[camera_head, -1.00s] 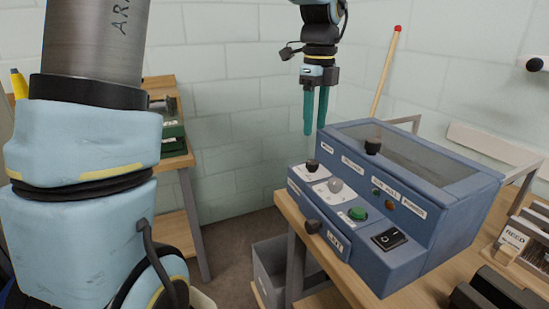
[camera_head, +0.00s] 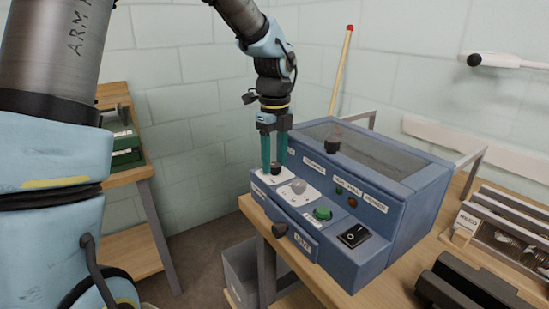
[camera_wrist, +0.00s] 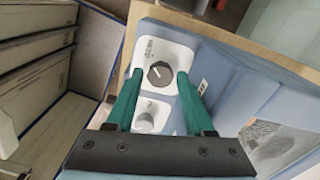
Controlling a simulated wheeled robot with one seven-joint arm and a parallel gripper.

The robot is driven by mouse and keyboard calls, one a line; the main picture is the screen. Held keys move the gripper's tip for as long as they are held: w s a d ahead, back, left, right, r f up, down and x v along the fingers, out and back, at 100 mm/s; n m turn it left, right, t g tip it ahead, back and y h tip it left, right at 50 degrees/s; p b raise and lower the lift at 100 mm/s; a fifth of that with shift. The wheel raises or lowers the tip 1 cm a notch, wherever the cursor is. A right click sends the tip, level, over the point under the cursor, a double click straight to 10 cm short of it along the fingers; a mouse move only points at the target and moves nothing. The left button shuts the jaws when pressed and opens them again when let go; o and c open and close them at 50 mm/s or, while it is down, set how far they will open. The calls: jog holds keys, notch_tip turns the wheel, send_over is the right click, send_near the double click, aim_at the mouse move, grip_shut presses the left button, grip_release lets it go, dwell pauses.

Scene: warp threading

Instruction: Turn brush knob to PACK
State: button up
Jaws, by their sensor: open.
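A blue control box (camera_head: 334,272) stands on a wooden bench. A dark round knob (camera_head: 275,169) sits on a white plate at the left end of its lower panel. The same knob shows in the wrist view (camera_wrist: 160,74), with a pale pointer line aimed toward the upper left; the plate's lettering is too small to read. My gripper (camera_head: 273,163) points down over this knob, teal fingers open. In the wrist view the fingertips stand on either side of the knob, with small gaps; I cannot tell whether either touches it.
Beside it are a grey knob (camera_head: 298,186), a green button (camera_head: 322,213) and a black rocker switch (camera_head: 354,236). A black knob (camera_head: 279,230) juts from the front, another (camera_head: 332,145) stands on top. A grey bin (camera_head: 241,272) is below the bench edge.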

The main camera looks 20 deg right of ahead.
jog(key=shift+f, duration=0.1)
jog(key=shift+c, duration=0.2)
grip_shut()
